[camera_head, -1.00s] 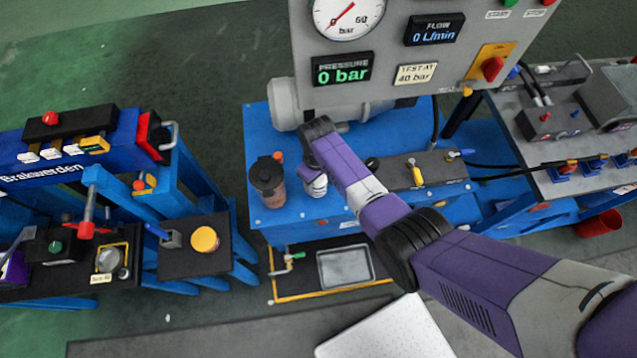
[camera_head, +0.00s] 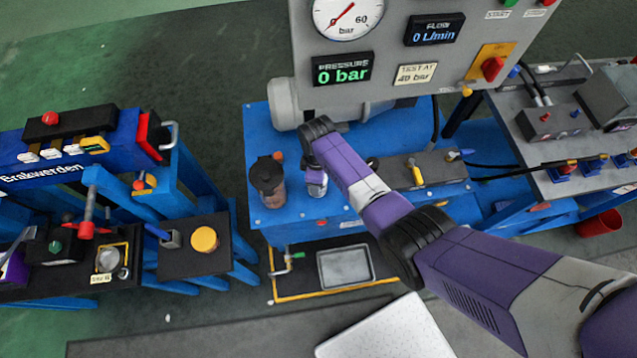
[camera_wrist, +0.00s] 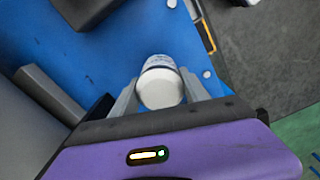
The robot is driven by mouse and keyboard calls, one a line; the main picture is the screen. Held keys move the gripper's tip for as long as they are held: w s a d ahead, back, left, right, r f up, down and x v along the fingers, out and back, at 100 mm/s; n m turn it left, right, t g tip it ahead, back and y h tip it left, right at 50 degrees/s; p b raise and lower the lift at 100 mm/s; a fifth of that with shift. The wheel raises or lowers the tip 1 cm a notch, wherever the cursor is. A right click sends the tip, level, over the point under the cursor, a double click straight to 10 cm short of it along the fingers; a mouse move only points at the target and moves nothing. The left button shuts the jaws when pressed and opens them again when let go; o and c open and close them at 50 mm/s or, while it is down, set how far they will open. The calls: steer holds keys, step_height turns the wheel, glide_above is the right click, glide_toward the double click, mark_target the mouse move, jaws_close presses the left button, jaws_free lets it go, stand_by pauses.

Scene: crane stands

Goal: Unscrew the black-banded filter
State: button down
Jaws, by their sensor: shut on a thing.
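A white round filter canister (camera_wrist: 160,88) with a greyish, marked side sits between the two fingers of my gripper (camera_wrist: 161,92) in the wrist view. The fingers touch it on both sides. A black band on it cannot be made out. In the head view my gripper (camera_head: 316,182) is over the blue bench, at the end of my purple arm, and hides most of the canister. Whether the canister is still seated on its mount is hidden.
A dark-topped brownish cylinder (camera_head: 267,185) stands on the blue bench (camera_head: 290,222) just left of my gripper. A grey block with a yellow handle (camera_head: 416,172) is to the right. A grey tray (camera_head: 345,268) lies below. The gauge panel (camera_head: 400,50) rises behind.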

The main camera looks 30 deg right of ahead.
steer(key=shift+n, duration=0.4)
steer(key=n, duration=0.4)
steer(key=shift+n, duration=0.4)
steer(key=n, duration=0.5)
steer(key=shift+c, duration=2.3)
jaws_free()
steer(key=shift+c, duration=0.8)
